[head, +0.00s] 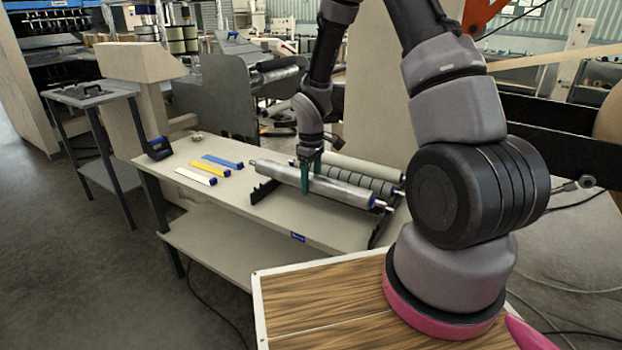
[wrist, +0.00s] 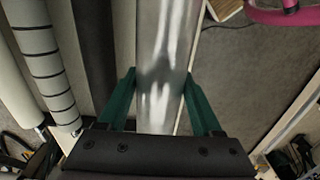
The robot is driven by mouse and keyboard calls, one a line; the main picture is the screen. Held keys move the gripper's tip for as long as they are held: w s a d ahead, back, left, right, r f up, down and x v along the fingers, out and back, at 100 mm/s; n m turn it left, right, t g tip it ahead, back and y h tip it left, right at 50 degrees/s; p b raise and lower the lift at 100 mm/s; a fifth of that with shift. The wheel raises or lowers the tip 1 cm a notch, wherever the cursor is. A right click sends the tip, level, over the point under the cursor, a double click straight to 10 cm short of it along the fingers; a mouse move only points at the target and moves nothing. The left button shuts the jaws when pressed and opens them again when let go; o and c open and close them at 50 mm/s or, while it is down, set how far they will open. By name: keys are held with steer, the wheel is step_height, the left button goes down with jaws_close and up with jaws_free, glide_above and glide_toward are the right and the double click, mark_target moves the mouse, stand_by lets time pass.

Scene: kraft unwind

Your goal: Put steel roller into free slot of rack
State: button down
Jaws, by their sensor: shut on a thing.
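The steel roller (head: 320,184) is shiny and lies level across the front side of the rack in the head view. It also shows in the wrist view (wrist: 165,50). My gripper (head: 304,188) is shut on it near its middle, with a green finger on each side in the wrist view (wrist: 160,100). The rack (head: 379,228) is dark and stands on the bench's right part. A banded grey roller (head: 362,186) and a pale roller (head: 365,166) lie behind the steel roller. I cannot tell whether the steel roller touches the rack.
The beige bench (head: 235,207) holds a blue strip (head: 220,161), a yellow strip (head: 208,169), a white strip (head: 195,176) and a dark blue tape dispenser (head: 158,148) on its left. A wood-topped surface (head: 320,300) is in front.

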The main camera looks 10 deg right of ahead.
steer(key=shift+d+f, duration=0.1)
steer(key=shift+f, duration=2.2)
steer(key=shift+f, duration=0.25)
steer(key=shift+f, duration=1.5)
steer(key=shift+f, duration=0.3)
jaws_free()
steer(key=shift+s, duration=0.1)
